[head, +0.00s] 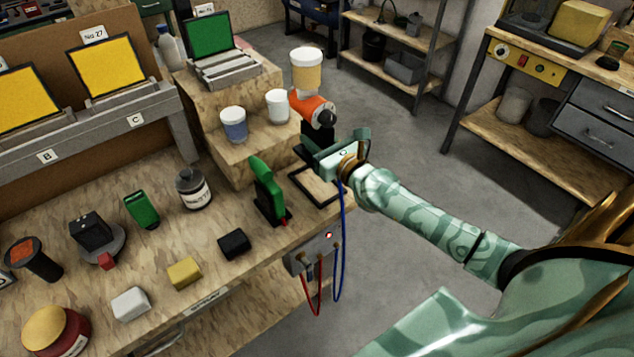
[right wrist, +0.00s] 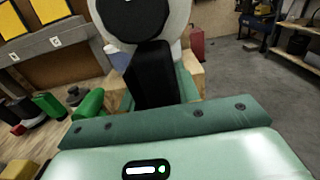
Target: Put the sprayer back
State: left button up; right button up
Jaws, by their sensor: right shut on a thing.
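The sprayer (head: 312,106) has an orange body, a black handle and a cup with a white lid and yellowish contents on top. My right gripper (head: 322,148) is shut on its black handle and holds it roughly upright over the bench's right end. In the right wrist view the black handle (right wrist: 152,78) stands between the fingers, with a black disc and pale round part above it. A black rectangular frame (head: 322,196) lies on the bench edge below the gripper. A green tool (head: 266,184) with a black base stands left of that frame. My left gripper is out of view.
A stepped wooden block (head: 252,160) with a blue jar (head: 233,124) and a white jar (head: 278,106) stands close left of the sprayer. A grey box (head: 314,252) with red and blue cables hangs on the bench front. Bottle, blocks and tools crowd the bench leftward.

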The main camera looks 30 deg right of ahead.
jog(key=f+b, duration=0.1)
jog(key=f, duration=0.2)
jog(key=f+b, duration=0.2)
jog(key=f, duration=0.1)
jog(key=shift+w+d+b, duration=0.15)
jog(key=shift+d+b, duration=0.05)
jog(key=shift+b, duration=0.1)
notch_tip(320, 180, down, 4)
jog(key=b, duration=0.3)
jog(key=shift+r, duration=0.1)
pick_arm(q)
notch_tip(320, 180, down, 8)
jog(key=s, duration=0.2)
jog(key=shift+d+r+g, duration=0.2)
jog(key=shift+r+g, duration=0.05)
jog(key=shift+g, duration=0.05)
pick_arm(e)
jog(key=o, duration=0.7)
jog(key=shift+c, duration=0.2)
jog(key=shift+a, duration=0.1)
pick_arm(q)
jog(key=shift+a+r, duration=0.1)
